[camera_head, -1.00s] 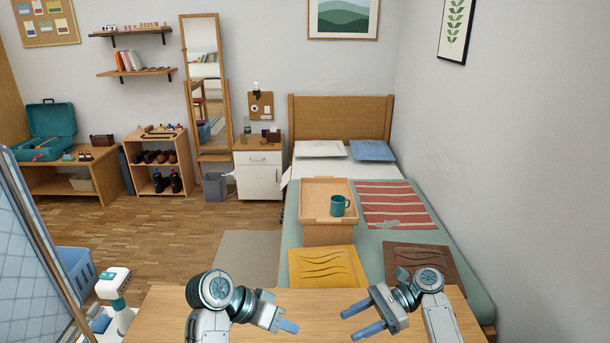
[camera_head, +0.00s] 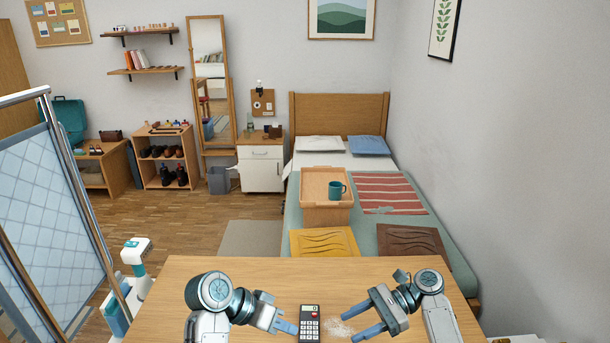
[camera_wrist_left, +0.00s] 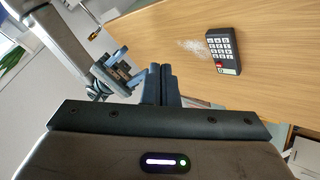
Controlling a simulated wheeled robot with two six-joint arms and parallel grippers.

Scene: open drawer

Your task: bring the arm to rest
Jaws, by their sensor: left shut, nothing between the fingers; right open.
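My left gripper (camera_head: 286,327) is shut and empty above the wooden table, just left of a calculator. Its closed fingers also show in the left wrist view (camera_wrist_left: 161,84). My right gripper (camera_head: 369,317) is open and empty over the right part of the table, its fingers pointing left. The two grippers are apart, with the calculator and a pale grainy patch between them. Both arms are bent in front of me.
The black calculator (camera_head: 309,325) lies on the table (camera_head: 240,266), beside the pale patch (camera_head: 340,327). A folding screen (camera_head: 50,210) stands at the left.

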